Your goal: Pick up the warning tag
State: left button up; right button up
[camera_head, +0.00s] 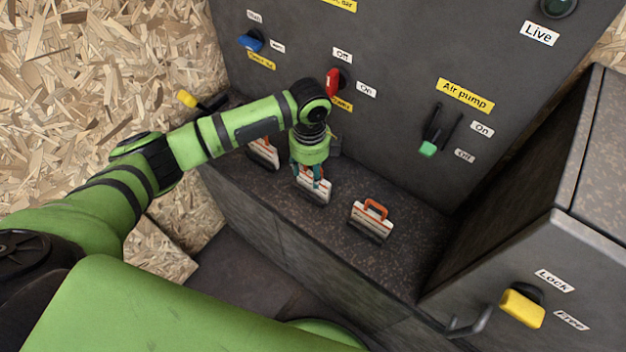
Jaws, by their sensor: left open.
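Three warning tags, white with orange-red handles, stand in a row on the dark speckled ledge. The left tag (264,153) is partly hidden behind my left arm. The middle tag (313,192) is right under my left gripper (311,178), which points down at it. The gripper's open fingers are at the tag's upper part and hide its handle. Whether they touch it I cannot tell. The right tag (371,221) stands clear, its handle fully visible. My right gripper is not in view.
A dark panel rises behind the ledge (400,255), with a blue switch (251,41), a red switch (332,84) and a green-tipped air pump lever (428,148). A dark cabinet with a yellow handle (521,309) stands at the right. Chipboard (110,60) covers the left.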

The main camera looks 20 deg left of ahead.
pick_arm(q)
jog(key=f, duration=0.3)
jog(key=shift+w+d+f, duration=0.15)
jog(key=shift+d+f, duration=0.05)
jog(key=shift+f, duration=0.1)
grip_shut()
jog(key=shift+r, duration=0.15)
notch_tip(320, 180, up, 4)
jog(key=shift+b, duration=0.4)
jog(key=s+d+r+b, duration=0.1)
jog(key=s+d+r, duration=0.5)
jog(key=d, duration=0.3)
jog(key=shift+s+d+r+b, duration=0.15)
jog(key=shift+s+r+b, duration=0.25)
jog(key=shift+s, duration=0.15)
